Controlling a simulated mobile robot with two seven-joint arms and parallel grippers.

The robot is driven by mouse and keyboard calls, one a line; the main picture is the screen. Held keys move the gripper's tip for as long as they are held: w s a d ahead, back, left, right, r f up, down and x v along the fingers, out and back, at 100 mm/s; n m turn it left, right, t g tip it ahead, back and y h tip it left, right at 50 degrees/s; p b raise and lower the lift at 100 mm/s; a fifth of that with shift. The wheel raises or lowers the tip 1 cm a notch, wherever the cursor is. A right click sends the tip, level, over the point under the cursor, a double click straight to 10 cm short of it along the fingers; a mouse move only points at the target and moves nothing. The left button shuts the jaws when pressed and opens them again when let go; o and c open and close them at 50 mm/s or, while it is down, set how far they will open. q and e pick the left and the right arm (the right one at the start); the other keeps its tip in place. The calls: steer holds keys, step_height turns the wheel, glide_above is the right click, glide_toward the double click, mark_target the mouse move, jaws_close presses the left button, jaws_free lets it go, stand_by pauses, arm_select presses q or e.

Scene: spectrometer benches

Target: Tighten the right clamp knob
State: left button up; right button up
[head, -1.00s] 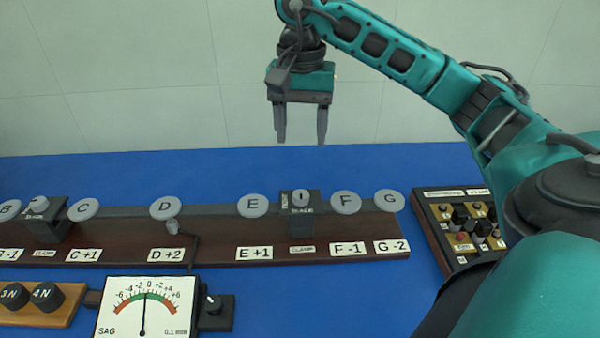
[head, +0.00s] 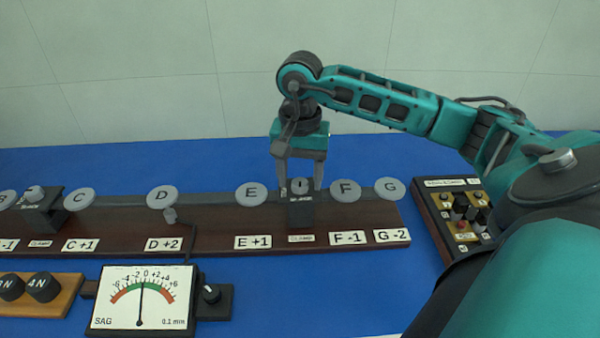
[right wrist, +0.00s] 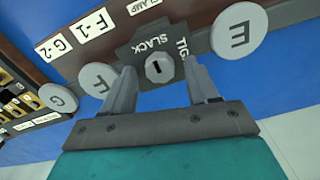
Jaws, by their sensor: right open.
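The right clamp knob (head: 299,186) is a small grey round knob with a dark slot, on a dark clamp block (head: 301,213) between discs E and F. It also shows in the right wrist view (right wrist: 160,68), with the words SLACK and a partly hidden TIG... beside it. My right gripper (head: 300,188) points down at the block, its fingers apart on either side of the knob. In the right wrist view the fingers (right wrist: 163,78) are open, with visible gaps to the knob. My left gripper is not in view.
Disc E (head: 252,194) and disc F (head: 345,191) flank the clamp closely on the brown rail board (head: 215,242). A SAG meter (head: 143,300) stands in front, its needle near 0. A control box (head: 455,212) is at right. Another clamp knob (head: 34,193) is at left.

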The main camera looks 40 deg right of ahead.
steer(key=shift+c, duration=1.3)
steer(key=c, duration=0.8)
